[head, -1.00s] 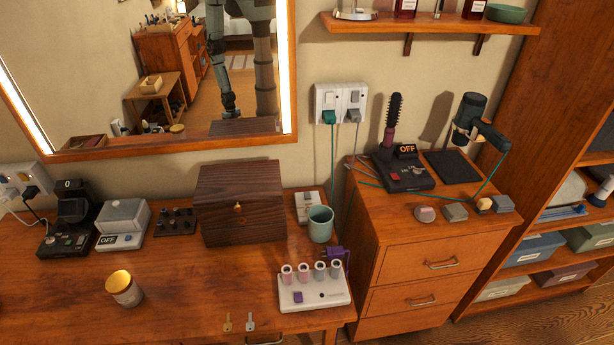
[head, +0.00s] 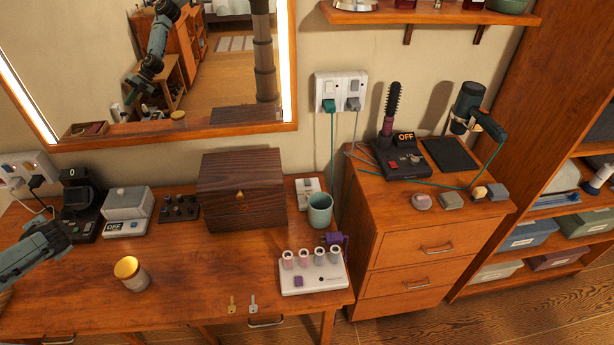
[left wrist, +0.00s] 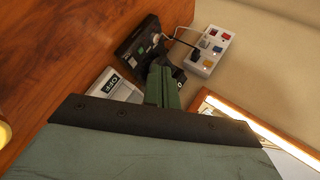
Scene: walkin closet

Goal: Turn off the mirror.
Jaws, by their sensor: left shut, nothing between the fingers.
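The wall mirror (head: 215,85) has a wooden frame and hangs above the desk, with both side light strips glowing. Its lit edge also shows in the left wrist view (left wrist: 268,133). A white wall socket panel (head: 27,172) with plugs is left below the mirror. In the left wrist view the panel (left wrist: 211,50) shows coloured switches and a black plug. My left gripper (head: 63,232) is shut and empty at the left of the desk, in front of a black device. In the left wrist view its fingers (left wrist: 163,86) point toward that device and the panel. My right gripper is not in view.
The black device (head: 84,210) and a grey-white device marked OFF (head: 127,212) stand near the gripper. A candle jar (head: 131,273), wooden box (head: 242,190) and white switch box (head: 308,190) are on the desk. A second socket panel (head: 341,90) is right of the mirror.

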